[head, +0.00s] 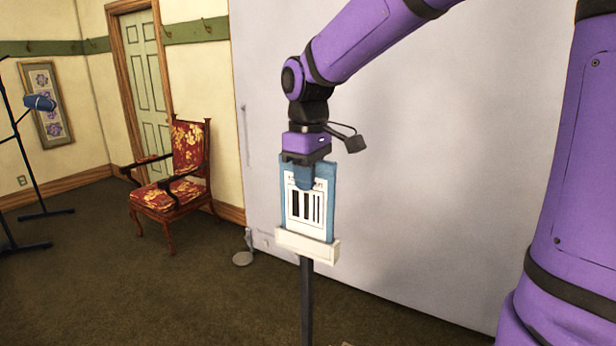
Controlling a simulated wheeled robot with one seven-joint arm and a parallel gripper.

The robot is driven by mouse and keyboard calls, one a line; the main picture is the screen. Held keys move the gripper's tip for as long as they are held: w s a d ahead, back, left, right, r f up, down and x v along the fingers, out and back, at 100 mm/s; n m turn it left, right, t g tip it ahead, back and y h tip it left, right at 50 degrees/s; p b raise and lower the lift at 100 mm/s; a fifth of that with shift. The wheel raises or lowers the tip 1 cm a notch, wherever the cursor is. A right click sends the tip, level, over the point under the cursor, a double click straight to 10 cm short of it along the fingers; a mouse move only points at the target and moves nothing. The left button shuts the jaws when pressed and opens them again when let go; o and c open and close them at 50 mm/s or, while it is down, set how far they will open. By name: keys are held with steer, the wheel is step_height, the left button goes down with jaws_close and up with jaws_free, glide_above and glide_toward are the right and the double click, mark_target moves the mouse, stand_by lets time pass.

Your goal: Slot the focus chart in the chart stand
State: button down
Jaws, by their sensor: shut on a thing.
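The focus chart (306,215) is a blue-edged board with a white face and black bars, held upright. My gripper (305,180) is above it, pointing down, shut on its top edge. The chart stand (308,245) has a cream holder on a dark post. The chart's lower edge is hidden at the holder's front wall, so it appears to be in or just behind the holder. I cannot tell how deep it sits or whether it touches the bottom.
A large pale backdrop (420,180) stands behind the stand. A red floral armchair (175,180) is at left, before a green door (145,80). A dark light stand (30,165) is at the far left. Brown carpet (150,290) is clear at lower left.

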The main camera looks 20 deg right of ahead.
steer(key=shift+f, duration=0.85)
steer(key=c, duration=1)
jaws_free()
steer(key=shift+r, duration=3.5)
steer(key=shift+s, duration=0.1)
